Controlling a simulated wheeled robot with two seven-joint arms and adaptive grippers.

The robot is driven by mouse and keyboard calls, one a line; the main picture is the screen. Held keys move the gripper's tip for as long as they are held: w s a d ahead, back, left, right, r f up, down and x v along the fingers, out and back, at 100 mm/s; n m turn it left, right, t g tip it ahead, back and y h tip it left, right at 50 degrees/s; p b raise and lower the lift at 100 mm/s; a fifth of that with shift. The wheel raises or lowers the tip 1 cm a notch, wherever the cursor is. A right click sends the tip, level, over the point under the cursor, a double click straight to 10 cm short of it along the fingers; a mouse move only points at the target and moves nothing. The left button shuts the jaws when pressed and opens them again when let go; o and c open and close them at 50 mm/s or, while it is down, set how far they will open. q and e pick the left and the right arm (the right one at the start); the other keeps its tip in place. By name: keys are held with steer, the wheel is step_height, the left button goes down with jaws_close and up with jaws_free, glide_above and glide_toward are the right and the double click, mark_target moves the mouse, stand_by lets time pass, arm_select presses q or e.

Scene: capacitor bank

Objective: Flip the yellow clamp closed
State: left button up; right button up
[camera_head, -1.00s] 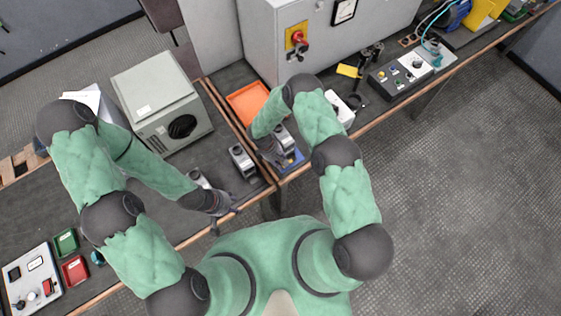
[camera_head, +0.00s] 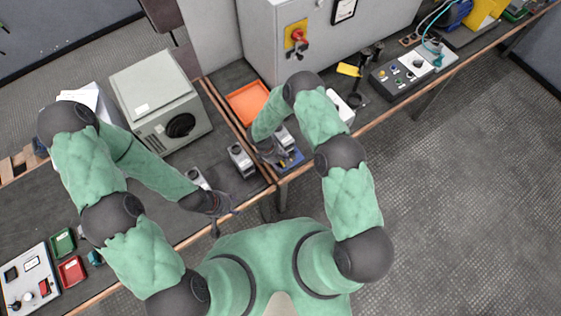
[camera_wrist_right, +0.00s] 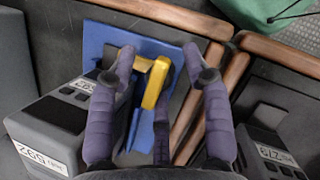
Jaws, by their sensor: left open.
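The yellow clamp (camera_wrist_right: 154,83) stands on a blue base (camera_wrist_right: 91,42) in the right wrist view. It is a bent yellow lever; whether it is latched cannot be told. My right gripper (camera_wrist_right: 168,66) is open, with its dark purple fingers spread on either side of the clamp and no clear grip on it. In the head view the blue base (camera_head: 293,160) shows beside my right gripper (camera_head: 281,160), which partly hides it. My left gripper (camera_head: 228,211) is open and empty over the bench's front edge.
Grey numbered capacitor boxes flank the clamp, one at left (camera_wrist_right: 47,128) and one at right (camera_wrist_right: 273,150). An orange tray (camera_head: 247,101) lies behind. A large grey unit (camera_head: 160,103) stands at left. Wooden edge strips (camera_head: 237,127) run close by the clamp.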

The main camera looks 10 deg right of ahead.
steer(key=shift+w+a, duration=0.15)
steer(key=shift+w, duration=0.15)
steer(key=v, duration=1.2)
arm_select(q)
steer(key=shift+a+f, duration=0.1)
steer(key=shift+f, duration=0.05)
